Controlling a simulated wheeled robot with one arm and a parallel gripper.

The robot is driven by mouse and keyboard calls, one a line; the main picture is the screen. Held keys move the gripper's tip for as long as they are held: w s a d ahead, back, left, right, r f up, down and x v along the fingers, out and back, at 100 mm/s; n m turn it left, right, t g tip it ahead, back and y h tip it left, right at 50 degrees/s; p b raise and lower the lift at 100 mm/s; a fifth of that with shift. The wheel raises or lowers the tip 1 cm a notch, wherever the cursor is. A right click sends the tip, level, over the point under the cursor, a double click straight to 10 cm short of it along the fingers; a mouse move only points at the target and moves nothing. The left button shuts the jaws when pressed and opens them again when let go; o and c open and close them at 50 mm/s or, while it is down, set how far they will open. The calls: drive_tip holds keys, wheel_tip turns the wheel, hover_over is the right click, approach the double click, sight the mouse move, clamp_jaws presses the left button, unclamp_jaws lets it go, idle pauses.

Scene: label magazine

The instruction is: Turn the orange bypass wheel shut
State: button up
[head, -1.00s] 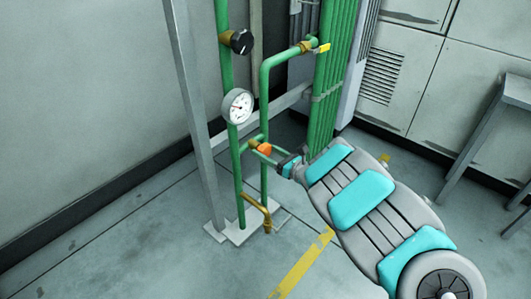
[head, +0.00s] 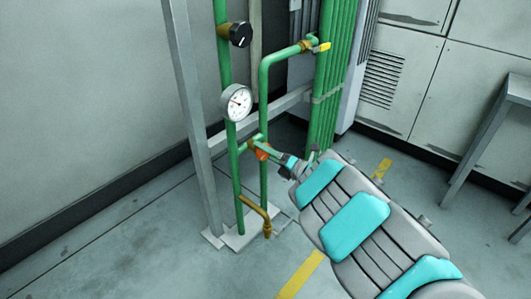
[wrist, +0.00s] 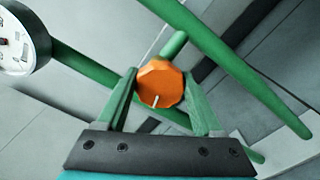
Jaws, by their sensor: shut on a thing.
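The orange bypass wheel (head: 262,152) sits on a short green side pipe, low on the pipework and below the gauge. In the wrist view the wheel (wrist: 160,84) is faceted, with a white mark pointing down and slightly left. My gripper (head: 267,154) reaches it from the right and is shut on it. In the wrist view the two green fingers of my gripper (wrist: 161,82) stand on either side of the wheel. In the head view the fingers partly cover the wheel.
A round white gauge (head: 236,103) and a black knob (head: 241,34) are above the wheel. A yellow-handled valve (head: 319,47) is at upper right, and a brass lever (head: 255,211) is below. A grey post (head: 188,100) stands left. Open floor lies in front.

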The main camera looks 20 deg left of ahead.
drive_tip(key=m+p, duration=0.1)
drive_tip(key=m, duration=0.3)
drive_tip(key=shift+m, duration=0.3)
drive_tip(key=m+p, duration=0.3)
drive_tip(key=m, duration=0.2)
drive_tip(key=m+p, duration=0.2)
drive_tip(key=m, duration=0.2)
drive_tip(key=shift+p, duration=0.4)
drive_tip(key=m+p, duration=0.2)
drive_tip(key=m, duration=0.1)
drive_tip(key=shift+f+m+p, duration=0.1)
drive_tip(key=shift+m+p, duration=0.3)
drive_tip(key=shift+f+m+p, duration=0.2)
drive_tip(key=shift+m+p, duration=1.2)
drive_tip(key=shift+m, duration=0.5)
drive_tip(key=shift+s, duration=0.1)
drive_tip(key=o, duration=1.4)
drive_tip(key=shift+c, duration=0.2)
